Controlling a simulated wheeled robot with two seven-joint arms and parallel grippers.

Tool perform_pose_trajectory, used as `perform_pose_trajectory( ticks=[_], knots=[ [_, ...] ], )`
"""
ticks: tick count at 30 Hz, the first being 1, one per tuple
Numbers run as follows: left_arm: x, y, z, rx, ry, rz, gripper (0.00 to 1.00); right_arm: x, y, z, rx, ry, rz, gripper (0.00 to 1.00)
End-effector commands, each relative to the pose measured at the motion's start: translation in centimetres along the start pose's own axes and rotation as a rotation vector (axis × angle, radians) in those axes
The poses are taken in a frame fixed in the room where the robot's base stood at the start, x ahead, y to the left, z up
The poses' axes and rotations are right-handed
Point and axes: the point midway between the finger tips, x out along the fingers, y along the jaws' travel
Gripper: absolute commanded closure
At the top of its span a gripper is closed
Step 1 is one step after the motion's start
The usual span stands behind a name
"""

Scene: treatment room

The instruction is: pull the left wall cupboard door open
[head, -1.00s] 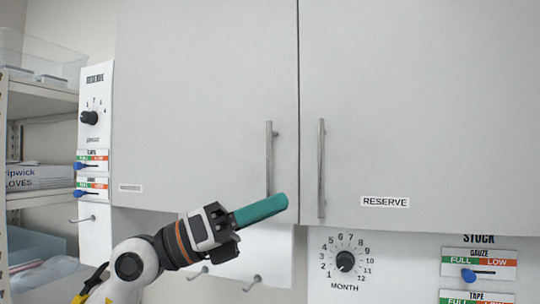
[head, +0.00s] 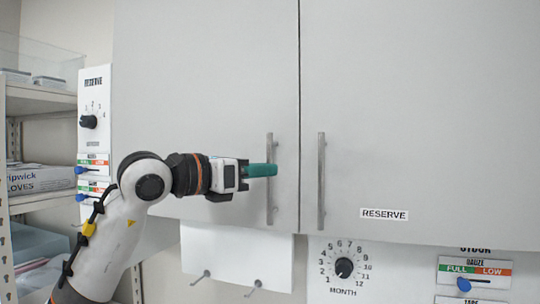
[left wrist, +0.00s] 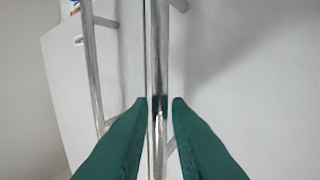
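The left cupboard door (head: 205,90) is light grey and looks closed, flush with the right one. Its vertical metal bar handle (head: 270,205) is near its right edge. My left gripper (head: 268,170), with green fingers, is at the handle's middle. In the left wrist view the handle (left wrist: 158,50) runs between the two fingertips (left wrist: 159,103), one on each side, with narrow gaps beside the bar. The gripper looks open around the handle. The head view hides the far finger. My right gripper is not in view.
The right door (head: 420,100), labelled RESERVE, has its own bar handle (head: 321,185) close by. A white panel with hooks (head: 235,255) is below the left door. A dial panel (head: 95,105) and shelves (head: 42,98) are at left. A month dial (head: 344,268) is below right.

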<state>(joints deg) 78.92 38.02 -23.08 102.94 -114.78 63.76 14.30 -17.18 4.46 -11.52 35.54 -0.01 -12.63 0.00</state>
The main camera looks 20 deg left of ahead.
Motion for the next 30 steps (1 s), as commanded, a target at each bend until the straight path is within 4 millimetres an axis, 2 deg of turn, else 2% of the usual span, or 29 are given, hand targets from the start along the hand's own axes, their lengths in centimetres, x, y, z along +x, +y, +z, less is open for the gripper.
perform_pose_trajectory(
  ticks=[1,3,9,16,19,26,30],
  knots=[
    [0.8,0.0,-0.3,-0.002,-0.001,0.001,0.83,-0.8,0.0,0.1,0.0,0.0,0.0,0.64],
    [1.5,0.0,-0.3,-0.002,0.0,0.002,0.83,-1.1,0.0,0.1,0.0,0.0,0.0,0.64],
    [2.5,0.0,0.0,-0.001,0.001,0.0,0.83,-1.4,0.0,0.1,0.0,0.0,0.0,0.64],
    [2.5,0.0,0.0,0.0,0.001,0.0,0.83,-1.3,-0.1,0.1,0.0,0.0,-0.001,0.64],
    [2.5,0.0,0.0,0.0,0.001,0.0,1.0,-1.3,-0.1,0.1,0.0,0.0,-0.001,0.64],
    [2.4,0.0,0.0,0.0,0.001,0.0,1.0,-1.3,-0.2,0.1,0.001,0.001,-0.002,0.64],
    [1.6,0.2,0.1,0.002,0.002,0.005,1.0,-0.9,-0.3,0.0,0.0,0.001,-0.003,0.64]
  ],
)
